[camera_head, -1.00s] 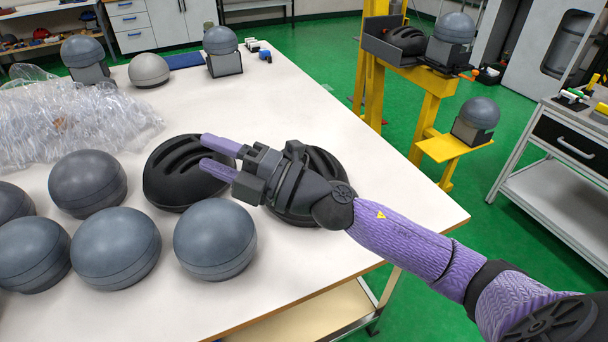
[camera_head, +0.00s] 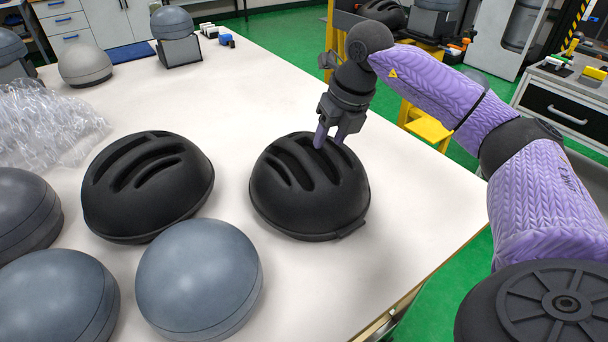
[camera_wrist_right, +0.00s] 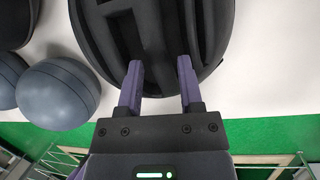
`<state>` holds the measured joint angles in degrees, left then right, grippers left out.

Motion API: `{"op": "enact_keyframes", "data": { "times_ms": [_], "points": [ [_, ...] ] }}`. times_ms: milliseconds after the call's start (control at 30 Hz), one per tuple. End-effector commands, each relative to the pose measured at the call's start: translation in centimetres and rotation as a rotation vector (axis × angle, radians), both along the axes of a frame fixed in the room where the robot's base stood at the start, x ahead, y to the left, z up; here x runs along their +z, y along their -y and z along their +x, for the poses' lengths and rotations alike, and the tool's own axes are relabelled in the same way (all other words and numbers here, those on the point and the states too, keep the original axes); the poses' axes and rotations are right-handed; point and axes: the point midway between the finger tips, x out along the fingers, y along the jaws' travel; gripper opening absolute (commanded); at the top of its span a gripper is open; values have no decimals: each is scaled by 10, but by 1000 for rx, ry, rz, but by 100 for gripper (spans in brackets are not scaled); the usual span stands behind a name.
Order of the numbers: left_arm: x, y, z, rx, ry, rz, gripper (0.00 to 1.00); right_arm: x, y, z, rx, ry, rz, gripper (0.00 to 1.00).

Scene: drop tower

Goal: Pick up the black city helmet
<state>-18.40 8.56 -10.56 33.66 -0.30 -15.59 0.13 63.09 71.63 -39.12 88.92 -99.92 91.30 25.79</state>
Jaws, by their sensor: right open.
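Two black vented helmets lie on the white table. The right-hand black helmet (camera_head: 310,205) rests near the table's right edge, and the other black helmet (camera_head: 145,190) lies to its left, slightly tilted. My right gripper (camera_head: 330,138) points down at the top of the right-hand helmet, with its purple fingers apart at the vent slots. In the right wrist view the open fingers (camera_wrist_right: 160,85) reach over the same helmet (camera_wrist_right: 150,35), with a dark rib between them. Whether the fingers touch the helmet I cannot tell. My left gripper is not in view.
Several grey domes stand on the table, one (camera_head: 198,278) close in front of the helmets. Crumpled clear plastic wrap (camera_head: 50,120) lies at the left. A grey dome on a stand (camera_head: 175,35) is at the back. The table surface (camera_head: 250,85) behind the helmets is clear.

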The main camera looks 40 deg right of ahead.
Motion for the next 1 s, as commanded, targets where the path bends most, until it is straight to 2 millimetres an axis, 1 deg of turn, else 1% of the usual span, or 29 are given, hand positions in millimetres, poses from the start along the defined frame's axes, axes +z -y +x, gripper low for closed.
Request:
{"op": "enact_keyframes", "data": {
  "times_ms": [33,67,233,300,467,500,567,600,667,700,1000],
  "points": [
    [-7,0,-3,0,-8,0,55,-11,-1,3,1,-3,2,47],
    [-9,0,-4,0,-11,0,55,-15,-1,5,1,-2,1,47],
    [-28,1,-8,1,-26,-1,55,-47,-4,18,2,-4,0,47],
    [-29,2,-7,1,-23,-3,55,-51,-4,20,2,-3,0,47],
    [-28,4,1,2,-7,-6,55,-47,-4,20,2,0,0,47],
    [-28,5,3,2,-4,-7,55,-47,-4,20,2,1,0,38],
    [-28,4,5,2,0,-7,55,-47,-4,20,2,1,0,26],
    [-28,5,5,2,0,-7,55,-47,-4,20,2,2,1,17],
    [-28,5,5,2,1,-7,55,-47,-4,20,2,2,1,5],
    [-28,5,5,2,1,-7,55,-47,-4,20,2,2,1,0],
    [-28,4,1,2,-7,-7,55,-47,-4,19,2,1,1,0]
  ]
}}
